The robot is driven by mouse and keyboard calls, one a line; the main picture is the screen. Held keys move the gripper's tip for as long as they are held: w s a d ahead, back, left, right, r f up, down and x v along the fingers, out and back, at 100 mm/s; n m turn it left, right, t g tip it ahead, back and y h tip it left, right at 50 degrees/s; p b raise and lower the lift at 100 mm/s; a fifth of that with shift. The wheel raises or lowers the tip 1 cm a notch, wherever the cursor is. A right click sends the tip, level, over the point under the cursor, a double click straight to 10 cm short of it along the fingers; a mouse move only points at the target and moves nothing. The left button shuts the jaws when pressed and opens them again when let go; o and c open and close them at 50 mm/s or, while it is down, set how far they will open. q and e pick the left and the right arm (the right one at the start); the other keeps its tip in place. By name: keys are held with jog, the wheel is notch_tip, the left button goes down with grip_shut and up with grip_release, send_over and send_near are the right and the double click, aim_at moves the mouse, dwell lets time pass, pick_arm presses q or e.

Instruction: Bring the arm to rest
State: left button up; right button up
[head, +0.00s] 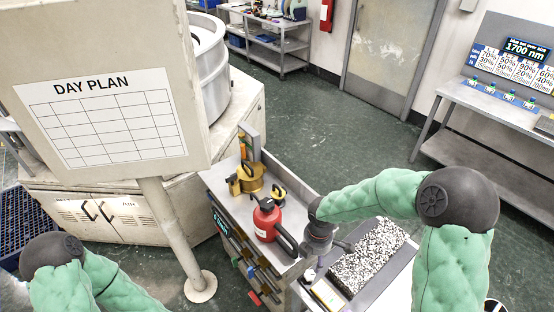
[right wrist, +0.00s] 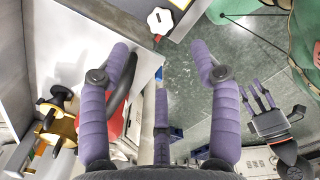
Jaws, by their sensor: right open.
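My right arm comes in from the right in the head view, its gripper (head: 316,266) pointing down by the front edge of a grey tool cart (head: 225,180). In the right wrist view the purple fingers of this gripper (right wrist: 160,62) are spread, with nothing between them. My left arm shows at the lower left of the head view, its gripper outside that picture. A small purple-fingered gripper (right wrist: 262,108), seemingly my left one, shows at the right of the right wrist view; its opening is unclear.
A red can (head: 265,222) with a black handle stands on the cart close to my right gripper, and brass-coloured items (head: 248,178) stand behind it. A speckled slab (head: 368,256) lies beside the gripper. A DAY PLAN board (head: 110,120) on a post stands at left. Green floor is free behind.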

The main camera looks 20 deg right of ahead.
jog(key=s+a+f+m+y+b, duration=0.1)
jog(key=s+a+f+m+b, duration=0.1)
jog(key=a+f+m, duration=0.3)
jog(key=s+a+f+m+y+b, duration=0.1)
jog(key=s+a+f+m, duration=0.3)
jog(key=f+m, duration=0.4)
jog(key=s+a+f+m+y+b, duration=0.2)
jog(key=s+a+f+m, duration=0.3)
jog(key=f, duration=0.7)
jog(key=shift+a+m+b, duration=0.3)
jog(key=shift+m+b, duration=0.25)
jog(key=shift+m, duration=0.35)
